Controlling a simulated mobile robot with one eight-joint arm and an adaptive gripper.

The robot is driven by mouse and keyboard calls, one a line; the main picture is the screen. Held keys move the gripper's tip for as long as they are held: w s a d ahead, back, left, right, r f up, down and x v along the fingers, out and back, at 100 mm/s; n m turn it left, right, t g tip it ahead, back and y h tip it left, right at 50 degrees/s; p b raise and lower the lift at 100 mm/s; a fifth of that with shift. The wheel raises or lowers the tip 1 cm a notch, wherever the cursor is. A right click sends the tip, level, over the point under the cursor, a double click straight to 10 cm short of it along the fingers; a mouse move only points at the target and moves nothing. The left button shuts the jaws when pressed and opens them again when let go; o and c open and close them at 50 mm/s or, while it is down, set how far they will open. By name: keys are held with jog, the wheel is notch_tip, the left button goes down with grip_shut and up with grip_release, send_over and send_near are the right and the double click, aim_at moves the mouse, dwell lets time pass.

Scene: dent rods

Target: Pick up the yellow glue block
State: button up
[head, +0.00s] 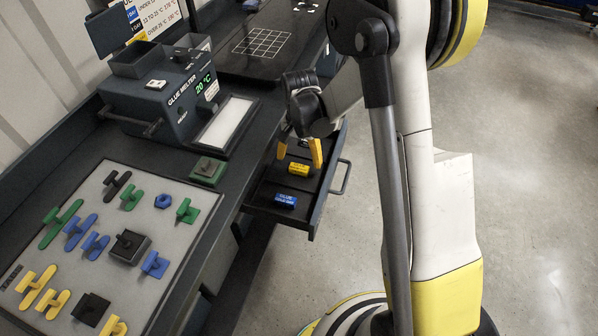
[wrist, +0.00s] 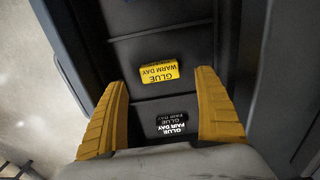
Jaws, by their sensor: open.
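The yellow glue block (head: 299,168) lies in the open drawer, just below my gripper (head: 299,152) in the head view. In the wrist view, the yellow block (wrist: 159,72) shows its label, "GLUE WARM DAY", upside down. My gripper (wrist: 163,78) is open and empty, with its yellow fingers spread wide. The block appears between and slightly beyond the fingertips, with gaps on both sides. The fingers are not seen touching it. I cannot tell the exact height of the fingertips above it.
A blue block (head: 286,200) lies nearer the drawer's (head: 318,215) front corner. A dark block (wrist: 172,125) labelled "FAIR DAY" sits in the neighbouring compartment. Drawer walls and dividers surround the blocks. The glue melter (head: 165,95) and a tool board (head: 150,190) stand on the bench.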

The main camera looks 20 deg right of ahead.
aim_at(299, 167)
notch_tip(299, 167, down, 4)
jog(key=shift+s+a+f+b, duration=0.1)
jog(key=shift+s+b, duration=0.05)
jog(key=shift+b, duration=0.75)
jog(key=c, duration=1.2)
jog(key=shift+c, duration=0.2)
notch_tip(299, 167, up, 10)
jog(key=p, duration=0.4)
